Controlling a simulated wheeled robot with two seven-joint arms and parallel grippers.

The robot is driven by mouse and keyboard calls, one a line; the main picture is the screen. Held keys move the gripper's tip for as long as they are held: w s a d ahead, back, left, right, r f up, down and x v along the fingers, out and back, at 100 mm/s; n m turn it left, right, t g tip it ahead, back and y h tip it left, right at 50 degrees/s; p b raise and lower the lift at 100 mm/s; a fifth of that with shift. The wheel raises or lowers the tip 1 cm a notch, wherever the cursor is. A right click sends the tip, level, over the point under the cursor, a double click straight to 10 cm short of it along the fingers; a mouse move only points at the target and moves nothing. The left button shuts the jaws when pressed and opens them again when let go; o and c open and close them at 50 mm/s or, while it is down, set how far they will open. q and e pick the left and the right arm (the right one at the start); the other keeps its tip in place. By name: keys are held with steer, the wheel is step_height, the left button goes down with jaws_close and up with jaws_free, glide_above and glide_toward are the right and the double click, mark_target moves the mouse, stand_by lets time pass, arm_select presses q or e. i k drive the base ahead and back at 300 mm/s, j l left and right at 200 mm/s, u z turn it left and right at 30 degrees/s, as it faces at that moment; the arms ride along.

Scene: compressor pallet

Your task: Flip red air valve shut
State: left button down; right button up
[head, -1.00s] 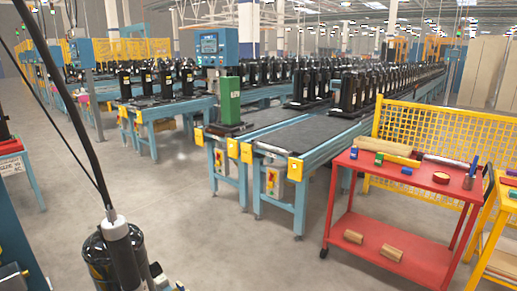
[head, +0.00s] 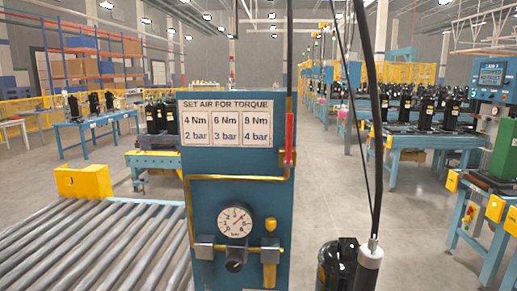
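The red air valve handle (head: 289,138) stands upright at the right edge of a blue panel (head: 250,190). It sits at the top of a thin yellow pipe (head: 240,178) that runs across the panel. A round pressure gauge (head: 235,221) is mounted lower on the panel, between grey fittings, with a black knob (head: 235,259) below it. A yellow part (head: 270,263) hangs to the right of the knob. Neither of my grippers is in view.
A torque and pressure sign (head: 227,123) tops the panel. A roller conveyor (head: 100,245) lies left. A black hose (head: 371,120) with a grey tool end (head: 369,262) hangs right of the panel, beside a black cylinder (head: 337,262). Open floor (head: 415,215) lies beyond.

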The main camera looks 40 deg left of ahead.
mark_target(288, 159)
steer(key=u, duration=1.35)
